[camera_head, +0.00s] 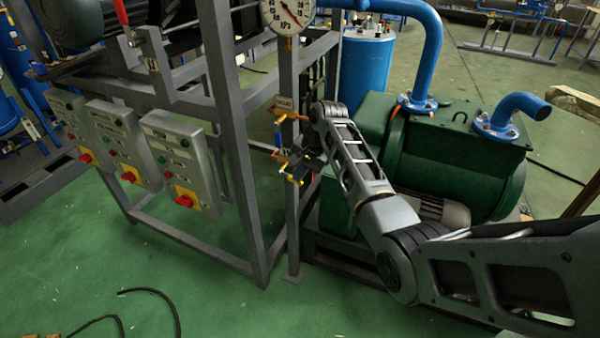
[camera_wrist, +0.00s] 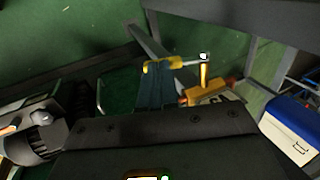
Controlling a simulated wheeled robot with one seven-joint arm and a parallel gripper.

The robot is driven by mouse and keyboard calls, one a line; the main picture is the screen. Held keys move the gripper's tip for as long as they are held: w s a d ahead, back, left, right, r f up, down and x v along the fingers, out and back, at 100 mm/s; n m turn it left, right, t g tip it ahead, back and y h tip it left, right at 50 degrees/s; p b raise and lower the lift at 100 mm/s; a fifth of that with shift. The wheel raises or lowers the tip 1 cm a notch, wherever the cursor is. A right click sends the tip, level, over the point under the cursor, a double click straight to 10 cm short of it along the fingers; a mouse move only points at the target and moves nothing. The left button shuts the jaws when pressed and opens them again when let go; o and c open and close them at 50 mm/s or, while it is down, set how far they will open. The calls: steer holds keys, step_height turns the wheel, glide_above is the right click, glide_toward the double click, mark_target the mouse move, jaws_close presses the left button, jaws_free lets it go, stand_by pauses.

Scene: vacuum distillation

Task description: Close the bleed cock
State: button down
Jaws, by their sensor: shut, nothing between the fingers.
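The bleed cock (camera_head: 291,178) is a small brass-yellow fitting low on the front post of the grey frame. In the wrist view its brass body (camera_wrist: 207,93) is right of my fingers, with a yellow stem rising from it. A yellow bar (camera_wrist: 163,64) crosses at the fingertips. My gripper (camera_head: 298,163) is beside the cock; in the wrist view its dark fingers (camera_wrist: 155,84) are shut, with their tips close to the yellow bar. I cannot tell whether they touch it. The fingers and wrist partly hide the cock, and its handle angle is unclear.
A green pump (camera_head: 450,160) with blue pipes stands close on the right. Control boxes (camera_head: 180,160) with red knobs are on the left. Green floor in front is mostly clear.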

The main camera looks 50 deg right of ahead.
mark_target(300, 186)
steer(key=f+t+y+b, duration=0.1)
steer(key=f+t, duration=0.1)
steer(key=shift+s+f+t, duration=0.1)
steer(key=shift+s+t, duration=0.1)
steer(key=shift+t, duration=0.2)
step_height(300, 186, down, 3)
steer(key=t+b, duration=0.1)
steer(key=b, duration=0.1)
steer(key=t+y+b, duration=0.1)
steer(key=t+b, duration=0.1)
steer(key=shift+w+t, duration=0.15)
steer(key=shift+t, duration=0.15)
steer(key=t+b, duration=0.1)
steer(key=b, duration=0.2)
steer(key=w+f+t+y+b, duration=0.1)
steer(key=b, duration=0.2)
steer(key=w+f+t+b, duration=0.1)
steer(key=t+b, duration=0.1)
steer(key=b, duration=0.1)
steer(key=shift+w+a+y+b, duration=0.1)
steer(key=shift+a+y+b, duration=0.2)
steer(key=shift+a+y, duration=0.1)
steer(key=shift+w+a+f, duration=0.1)
steer(key=shift+w, duration=0.1)
